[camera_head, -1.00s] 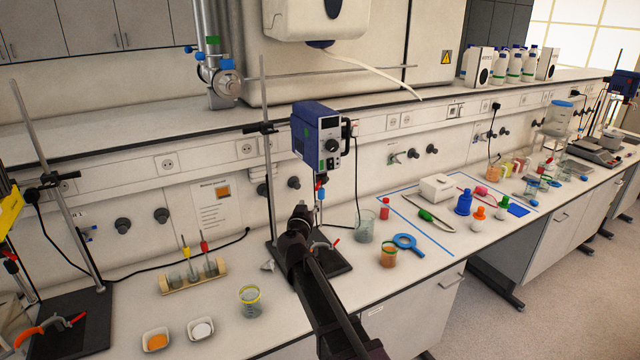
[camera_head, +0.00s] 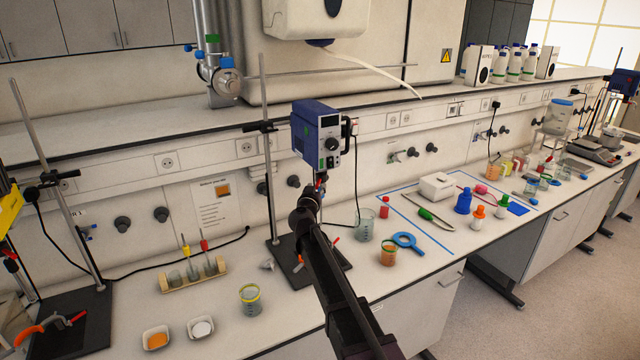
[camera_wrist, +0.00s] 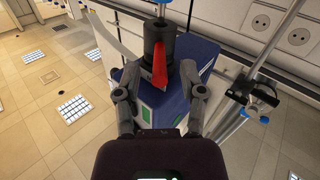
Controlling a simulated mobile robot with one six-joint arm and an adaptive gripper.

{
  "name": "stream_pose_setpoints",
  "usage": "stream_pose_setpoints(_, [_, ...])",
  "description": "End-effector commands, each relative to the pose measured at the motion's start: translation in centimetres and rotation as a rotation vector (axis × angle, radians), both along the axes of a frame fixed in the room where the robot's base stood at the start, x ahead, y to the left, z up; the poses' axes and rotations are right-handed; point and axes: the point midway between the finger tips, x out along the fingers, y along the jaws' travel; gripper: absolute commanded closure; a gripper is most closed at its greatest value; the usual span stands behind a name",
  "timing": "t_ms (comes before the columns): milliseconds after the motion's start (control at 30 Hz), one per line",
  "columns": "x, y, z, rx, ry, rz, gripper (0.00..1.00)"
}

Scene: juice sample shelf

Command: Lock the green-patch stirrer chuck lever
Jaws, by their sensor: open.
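The blue overhead stirrer (camera_head: 317,135) with a green patch (camera_head: 322,163) hangs on a stand at the middle of the bench. Its chuck, below the motor, is mostly hidden by my arm in the head view. In the wrist view the black chuck (camera_wrist: 153,36) carries a red lever (camera_wrist: 160,66), with the blue stirrer body (camera_wrist: 190,92) behind it. My gripper (camera_head: 311,196) is just under the stirrer. In the wrist view my gripper (camera_wrist: 158,82) is open, its fingers on either side of the lever. I cannot tell whether they touch it.
The stand rod (camera_head: 266,160) rises left of the stirrer. A glass beaker (camera_head: 365,228), an orange-filled beaker (camera_head: 388,253) and a blue ring-shaped tool (camera_head: 408,241) stand or lie to the right. A tube rack (camera_head: 192,277) is to the left. A yellow stirrer (camera_head: 9,213) is at far left.

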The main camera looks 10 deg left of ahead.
Motion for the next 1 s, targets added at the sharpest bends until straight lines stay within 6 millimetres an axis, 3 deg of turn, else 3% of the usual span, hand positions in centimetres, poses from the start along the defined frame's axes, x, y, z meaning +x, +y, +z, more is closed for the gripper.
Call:
stream_pose_setpoints(100, [1.9,-0.1,0.0,0.000,0.000,-0.001,0.48])
stream_pose_setpoints(300, [3.4,-0.3,0.0,0.000,0.000,0.001,0.48])
stream_pose_setpoints(733, [3.8,-0.4,0.0,0.000,0.000,0.001,0.48])
stream_pose_setpoints(767, [3.8,-0.4,0.0,0.000,0.000,0.001,0.54])
stream_pose_setpoints(900, [3.8,-0.4,0.0,0.000,0.000,0.001,0.96])
stream_pose_setpoints(1000, [3.8,-0.4,0.0,0.000,0.000,0.001,1.00])
